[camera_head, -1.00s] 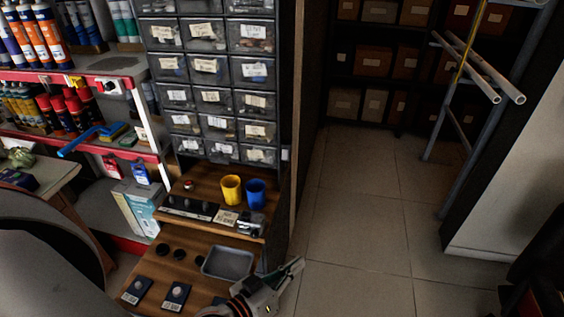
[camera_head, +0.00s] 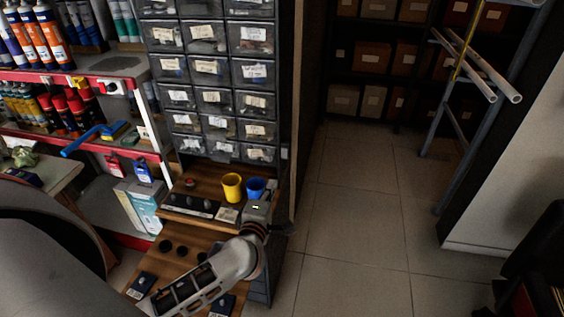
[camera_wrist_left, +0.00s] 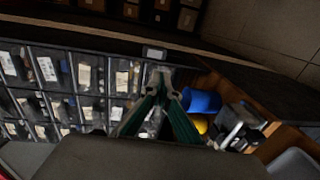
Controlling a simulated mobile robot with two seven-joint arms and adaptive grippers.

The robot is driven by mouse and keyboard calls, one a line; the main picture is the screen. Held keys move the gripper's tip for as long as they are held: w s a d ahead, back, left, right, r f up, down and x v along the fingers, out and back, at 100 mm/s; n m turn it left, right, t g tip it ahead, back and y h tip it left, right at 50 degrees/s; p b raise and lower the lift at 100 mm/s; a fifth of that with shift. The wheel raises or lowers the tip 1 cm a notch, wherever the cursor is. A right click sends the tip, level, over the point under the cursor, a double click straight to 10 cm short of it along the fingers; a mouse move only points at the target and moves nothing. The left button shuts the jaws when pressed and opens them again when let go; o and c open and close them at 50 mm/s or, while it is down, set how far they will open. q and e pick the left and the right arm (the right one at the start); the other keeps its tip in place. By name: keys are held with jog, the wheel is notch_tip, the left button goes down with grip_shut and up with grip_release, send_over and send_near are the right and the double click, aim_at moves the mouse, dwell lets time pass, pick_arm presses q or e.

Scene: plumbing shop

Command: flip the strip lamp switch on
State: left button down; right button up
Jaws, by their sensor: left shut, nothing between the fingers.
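A small pale plate, which looks like the lamp switch (camera_head: 285,153), sits on the dark side edge of the drawer cabinet. It also shows in the left wrist view as a light rectangle (camera_wrist_left: 154,52) on the dark edge; its on or off position is too small to tell. My left gripper (camera_wrist_left: 161,76) is shut and empty, its fingertips just below the plate in the wrist view, and I cannot tell whether they touch it. In the head view the left gripper (camera_head: 262,200) is in front of the cabinet, below the switch, its fingertips hard to make out. My right gripper is not in view.
The labelled drawer cabinet (camera_head: 210,97) stands over a wooden bench. A yellow cup (camera_head: 232,187) and a blue cup (camera_head: 255,186) stand on the bench close to my left gripper. Open tiled floor (camera_head: 355,215) lies to the right.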

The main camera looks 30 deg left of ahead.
pick_arm(q)
jog(key=shift+w, duration=0.1)
jog(key=b, duration=0.2)
send_near(284, 157)
jog(key=x, duration=0.7)
